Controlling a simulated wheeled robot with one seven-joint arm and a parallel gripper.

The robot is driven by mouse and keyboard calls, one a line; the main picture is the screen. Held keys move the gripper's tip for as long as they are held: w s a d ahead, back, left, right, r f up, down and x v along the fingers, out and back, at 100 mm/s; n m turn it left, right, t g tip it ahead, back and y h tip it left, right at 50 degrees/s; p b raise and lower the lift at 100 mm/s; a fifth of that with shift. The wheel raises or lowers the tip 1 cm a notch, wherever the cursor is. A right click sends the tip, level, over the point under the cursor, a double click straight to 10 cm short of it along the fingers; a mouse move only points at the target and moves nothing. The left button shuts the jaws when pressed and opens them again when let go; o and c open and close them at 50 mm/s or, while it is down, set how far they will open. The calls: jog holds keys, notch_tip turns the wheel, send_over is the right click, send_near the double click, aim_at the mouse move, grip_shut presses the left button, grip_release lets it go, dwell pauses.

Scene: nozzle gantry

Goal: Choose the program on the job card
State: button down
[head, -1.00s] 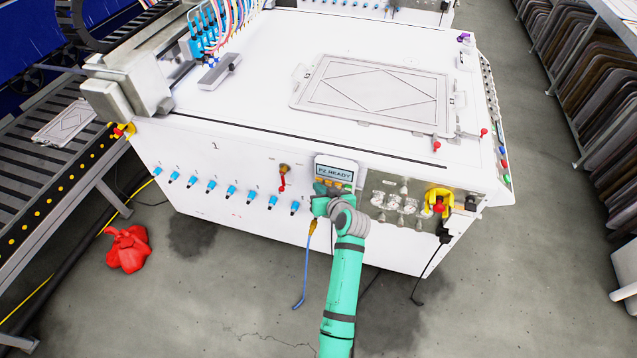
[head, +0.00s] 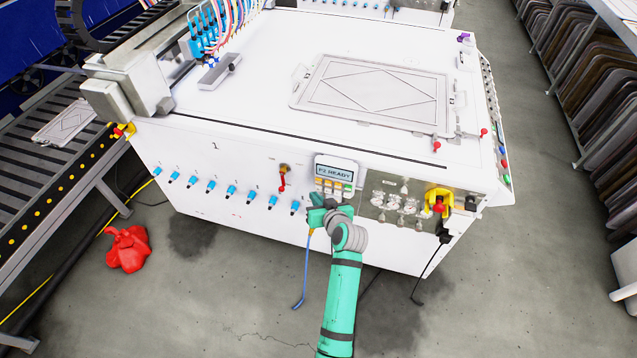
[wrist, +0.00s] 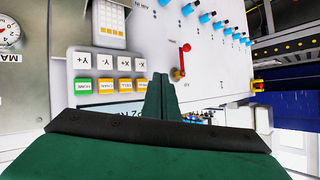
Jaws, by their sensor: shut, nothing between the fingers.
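The control panel (head: 335,178) is on the front face of the white machine, with a display (head: 334,172) reading "P2 READY" and rows of keys below it. In the wrist view the keys appear upside down: white axis keys (wrist: 104,64), and green, yellow and orange keys (wrist: 105,86). The display is mostly hidden there behind my gripper. My gripper (head: 317,200) is shut and empty, just below the panel in the head view. In the wrist view its fingers (wrist: 159,78) lie beside the keys. I cannot tell if they touch the panel. No job card can be made out.
A red-handled valve (head: 283,178) is left of the panel; it also shows in the wrist view (wrist: 182,60). A row of blue fittings (head: 231,191) runs further left. Gauges (head: 400,205) and a red stop button (head: 438,207) on yellow are to the right.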

jog(key=shift+s+a, duration=0.2)
jog(key=shift+s, duration=0.45)
jog(key=shift+s+a, duration=0.2)
jog(key=shift+s, duration=0.45)
jog(key=s+d+f+m+t+h, duration=0.1)
jog(key=s+f+h, duration=0.15)
jog(key=s, duration=0.95)
jog(key=s+f+m+h, duration=0.15)
jog(key=s+f, duration=0.25)
jog(key=s, duration=0.9)
jog(key=s+r+t, duration=0.1)
jog(key=s+r, duration=0.6)
jog(key=s, duration=0.3)
jog(key=s+a+r+t, duration=0.1)
jog(key=s+r, duration=0.7)
jog(key=s, duration=0.2)
jog(key=shift+s+a+r+n+t, duration=0.15)
jog(key=shift+s+n+t, duration=0.2)
jog(key=shift+n+t, duration=0.1)
